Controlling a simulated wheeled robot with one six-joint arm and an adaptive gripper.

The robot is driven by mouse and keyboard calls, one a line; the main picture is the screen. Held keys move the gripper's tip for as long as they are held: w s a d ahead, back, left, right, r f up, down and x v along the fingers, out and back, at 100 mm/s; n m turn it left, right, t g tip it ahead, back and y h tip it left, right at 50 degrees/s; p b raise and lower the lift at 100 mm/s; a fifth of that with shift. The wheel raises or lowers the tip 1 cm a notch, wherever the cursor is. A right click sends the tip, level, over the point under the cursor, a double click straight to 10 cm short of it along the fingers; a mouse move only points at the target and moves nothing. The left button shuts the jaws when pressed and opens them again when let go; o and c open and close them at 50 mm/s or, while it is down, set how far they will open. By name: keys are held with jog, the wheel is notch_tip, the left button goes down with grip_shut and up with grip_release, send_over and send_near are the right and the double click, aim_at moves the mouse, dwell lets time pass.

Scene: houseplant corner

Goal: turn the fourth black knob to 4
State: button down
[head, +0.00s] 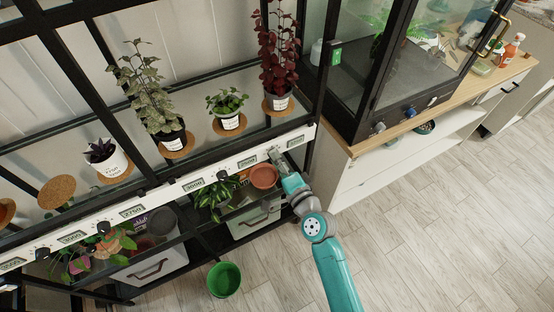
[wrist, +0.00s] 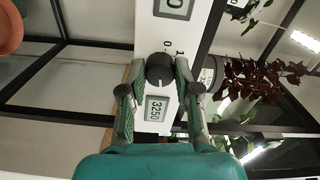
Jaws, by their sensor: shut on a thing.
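A white control strip (head: 160,196) runs along the front of the shelf, with several black knobs and small grey displays. My gripper (head: 277,156) is at the strip's right end in the head view, covering most of the knob there. In the wrist view a round black knob (wrist: 160,68) sits between the two fingers of my gripper (wrist: 157,78), which are closed on its sides. The digits 0 and 1 show on the strip beside it; other scale digits are hidden. A grey display (wrist: 157,108) is by the knob. Another black knob (head: 222,175) is further left.
Potted plants stand on the glass shelf above the strip, including a dark red one (head: 278,60) near my gripper. A terracotta pot (head: 264,177) is just below the strip. A green bucket (head: 224,280) stands on the floor. A wooden-topped cabinet (head: 400,130) is at right.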

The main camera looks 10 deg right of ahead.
dwell(0.4)
jog(key=c, duration=0.8)
grip_release()
jog(key=shift+s, duration=0.1)
jog(key=v, duration=1.2)
